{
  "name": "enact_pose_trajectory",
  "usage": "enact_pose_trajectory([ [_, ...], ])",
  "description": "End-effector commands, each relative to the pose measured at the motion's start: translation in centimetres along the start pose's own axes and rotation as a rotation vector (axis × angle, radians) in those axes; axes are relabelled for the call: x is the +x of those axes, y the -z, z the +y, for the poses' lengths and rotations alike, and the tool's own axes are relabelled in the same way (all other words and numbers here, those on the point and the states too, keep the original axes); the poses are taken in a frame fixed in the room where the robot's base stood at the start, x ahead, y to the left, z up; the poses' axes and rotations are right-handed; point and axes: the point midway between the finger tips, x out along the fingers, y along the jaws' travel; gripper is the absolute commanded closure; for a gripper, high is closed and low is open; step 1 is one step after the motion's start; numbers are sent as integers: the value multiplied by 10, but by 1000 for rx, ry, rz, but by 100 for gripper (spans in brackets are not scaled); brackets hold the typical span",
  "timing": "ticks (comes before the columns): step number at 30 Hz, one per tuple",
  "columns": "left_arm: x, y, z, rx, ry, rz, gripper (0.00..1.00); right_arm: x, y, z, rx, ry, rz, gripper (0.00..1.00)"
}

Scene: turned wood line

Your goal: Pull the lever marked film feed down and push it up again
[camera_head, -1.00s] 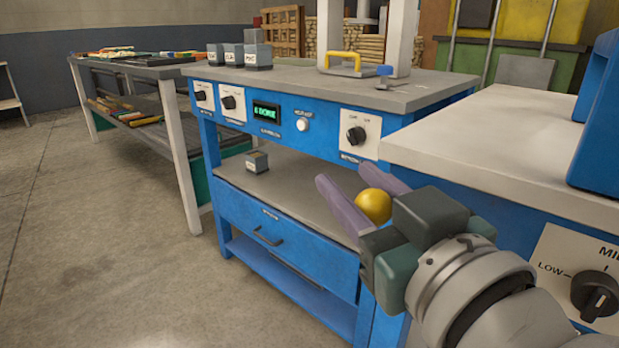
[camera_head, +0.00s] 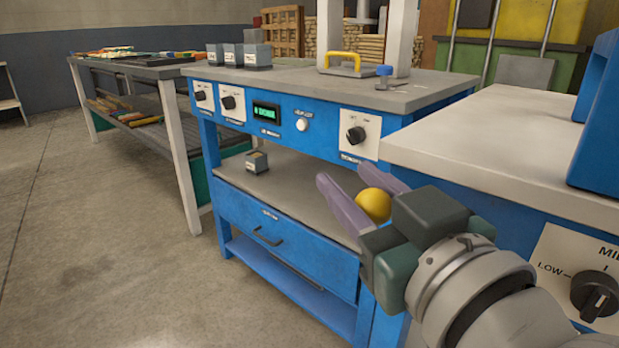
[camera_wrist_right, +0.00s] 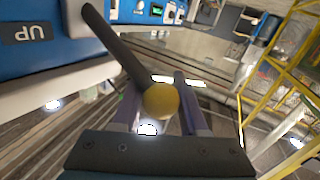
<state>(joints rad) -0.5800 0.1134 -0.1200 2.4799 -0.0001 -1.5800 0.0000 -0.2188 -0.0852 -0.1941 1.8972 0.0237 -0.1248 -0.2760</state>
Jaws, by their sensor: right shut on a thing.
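My right gripper (camera_head: 345,181) comes in from the lower right in the head view, with its two purple fingers shut on the yellow ball knob (camera_head: 374,205) of a lever. In the right wrist view, the knob (camera_wrist_right: 161,100) sits between the fingers of that gripper (camera_wrist_right: 160,92). The dark lever rod (camera_wrist_right: 115,45) runs from the knob to the upper left, toward a blue panel. A dark plate reading UP (camera_wrist_right: 29,33) shows inverted on that panel. No film feed marking is readable. My left gripper is not in view.
A blue bench (camera_head: 290,215) with knobs, a green display (camera_head: 267,112) and a drawer stands ahead. A grey-topped blue machine (camera_head: 480,135) with a LOW dial (camera_head: 595,292) is at the right. Small boxes (camera_head: 257,55) stand on the bench. The floor at left is clear.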

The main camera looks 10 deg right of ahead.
Motion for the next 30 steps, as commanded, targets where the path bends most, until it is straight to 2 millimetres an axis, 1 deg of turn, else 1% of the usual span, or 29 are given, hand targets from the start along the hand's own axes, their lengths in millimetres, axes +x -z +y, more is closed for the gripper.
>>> enact_pose_trajectory([
  [8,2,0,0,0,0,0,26,-1,-4,-1,-1,1,-4,100],
  [14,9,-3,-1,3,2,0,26,-2,-12,-5,-51,-1,20,100],
  [20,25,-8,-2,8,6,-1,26,-5,-27,-13,-164,-7,77,100],
  [30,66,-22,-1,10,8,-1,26,-9,-61,-25,-445,-25,224,100],
])
